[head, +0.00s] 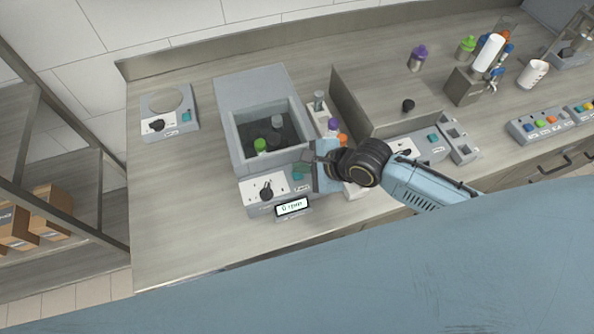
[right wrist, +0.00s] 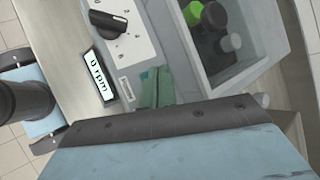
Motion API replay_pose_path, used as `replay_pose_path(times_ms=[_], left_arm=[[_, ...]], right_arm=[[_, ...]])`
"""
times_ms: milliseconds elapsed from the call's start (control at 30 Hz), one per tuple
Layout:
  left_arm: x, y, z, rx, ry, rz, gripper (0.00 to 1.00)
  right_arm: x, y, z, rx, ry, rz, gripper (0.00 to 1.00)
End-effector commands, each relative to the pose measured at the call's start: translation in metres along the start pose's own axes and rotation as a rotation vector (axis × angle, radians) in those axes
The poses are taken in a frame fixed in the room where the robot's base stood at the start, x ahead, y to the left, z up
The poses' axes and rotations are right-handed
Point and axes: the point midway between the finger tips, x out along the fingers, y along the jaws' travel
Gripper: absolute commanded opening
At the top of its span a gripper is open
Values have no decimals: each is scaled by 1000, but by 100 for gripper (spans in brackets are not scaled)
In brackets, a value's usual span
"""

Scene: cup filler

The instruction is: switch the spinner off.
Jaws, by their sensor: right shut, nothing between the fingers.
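The spinner is a grey box (head: 228,130) with an open well holding a green-capped bottle (head: 260,146) and grey-topped ones. Its white front panel (head: 250,185) carries a black knob (head: 266,191), also in the right wrist view (right wrist: 108,22). A teal switch (head: 299,174) sits at the panel's right end; the right wrist view shows it (right wrist: 157,86) just beyond my gripper's edge. The small display (right wrist: 99,77) reads 0 rpm. My right gripper (head: 316,168) is shut and empty, close beside the switch; whether it touches is unclear.
A purple-capped bottle (head: 332,126) and an orange-capped one stand close behind my right gripper. A grey partition box (head: 380,100) lies to the right. Another knob unit (head: 170,112) stands at the left; the counter's front left is clear.

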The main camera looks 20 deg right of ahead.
Motion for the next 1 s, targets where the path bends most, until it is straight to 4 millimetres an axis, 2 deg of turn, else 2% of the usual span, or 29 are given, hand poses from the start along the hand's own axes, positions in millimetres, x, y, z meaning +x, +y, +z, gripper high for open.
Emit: replay_pose_path(times_ms=[1000], left_arm=[[-3, 0, 0, 0, -1, 1, 36]], right_arm=[[6, 5, -5, 0, 0, 0, 0]])
